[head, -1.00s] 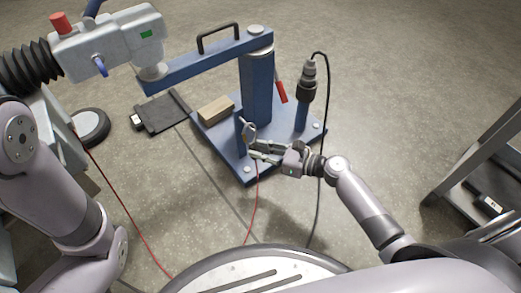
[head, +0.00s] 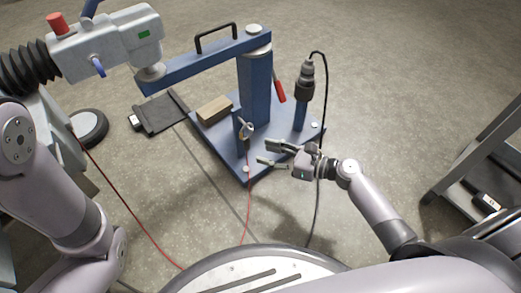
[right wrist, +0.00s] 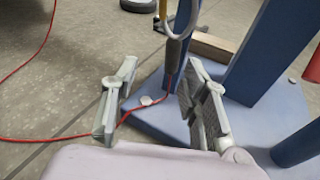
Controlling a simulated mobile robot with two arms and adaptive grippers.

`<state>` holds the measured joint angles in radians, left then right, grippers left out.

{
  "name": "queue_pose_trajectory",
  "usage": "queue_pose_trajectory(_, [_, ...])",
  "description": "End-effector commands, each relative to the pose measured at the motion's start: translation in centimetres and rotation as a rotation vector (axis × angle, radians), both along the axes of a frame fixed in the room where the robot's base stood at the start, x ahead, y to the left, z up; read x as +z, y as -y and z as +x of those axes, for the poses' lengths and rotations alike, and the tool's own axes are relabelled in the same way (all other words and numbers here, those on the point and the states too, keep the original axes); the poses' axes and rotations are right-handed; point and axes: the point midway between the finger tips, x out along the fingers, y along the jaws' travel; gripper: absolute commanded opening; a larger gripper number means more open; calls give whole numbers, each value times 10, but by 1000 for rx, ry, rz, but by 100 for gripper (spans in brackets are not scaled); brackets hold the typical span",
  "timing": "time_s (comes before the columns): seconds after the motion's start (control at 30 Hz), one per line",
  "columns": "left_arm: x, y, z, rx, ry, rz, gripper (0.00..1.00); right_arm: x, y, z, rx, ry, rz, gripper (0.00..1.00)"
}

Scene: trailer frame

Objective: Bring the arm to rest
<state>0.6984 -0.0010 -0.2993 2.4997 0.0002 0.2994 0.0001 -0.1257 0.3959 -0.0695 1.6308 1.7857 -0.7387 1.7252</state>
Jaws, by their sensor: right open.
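My right gripper (head: 265,152) is open and empty, above the front right part of the blue base plate (head: 240,173). It is a little to the right of a small blue post (head: 238,124) with a ring and a dark plug-like piece (head: 246,134), from which a red cable runs down. In the right wrist view, my right gripper's fingers (right wrist: 162,78) stand wide apart, with the ring (right wrist: 183,20) and dark piece beyond them. My right arm reaches in from the lower right. My left arm is folded at the left edge, its gripper out of view.
The blue stand (head: 255,85) carries a long arm with a black handle. A black tool (head: 307,75) stands on a blue post at right with a black cable. A wooden block (head: 214,109) lies on the plate. A dark metal frame (head: 480,160) is at far right.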

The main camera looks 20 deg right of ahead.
Motion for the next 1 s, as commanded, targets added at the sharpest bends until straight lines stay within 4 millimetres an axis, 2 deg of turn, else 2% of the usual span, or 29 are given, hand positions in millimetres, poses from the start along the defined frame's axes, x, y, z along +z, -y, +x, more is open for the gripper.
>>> queue_pose_trajectory(0.2, [0, 0, -1, 0, 2, 0, 62, 7, 36, -33, -1, -3, -2, 41])
queue_pose_trajectory(0.5, [0, 0, -1, 0, 2, 1, 62, 15, 61, -56, 0, -1, -1, 41])
queue_pose_trajectory(0.73, [2, 0, 1, 1, -2, 1, 62, 18, 61, -56, -3, 10, -13, 41])
queue_pose_trajectory(0.83, [8, 0, 9, 0, -26, 0, 62, 29, 57, -50, -23, 72, -101, 41])
queue_pose_trajectory(0.93, [15, -1, 26, -3, -74, -3, 62, 53, 50, -37, -70, 221, -308, 41])
queue_pose_trajectory(1.0, [20, -2, 40, -4, -120, -5, 62, 83, 47, -24, -119, 375, -507, 41])
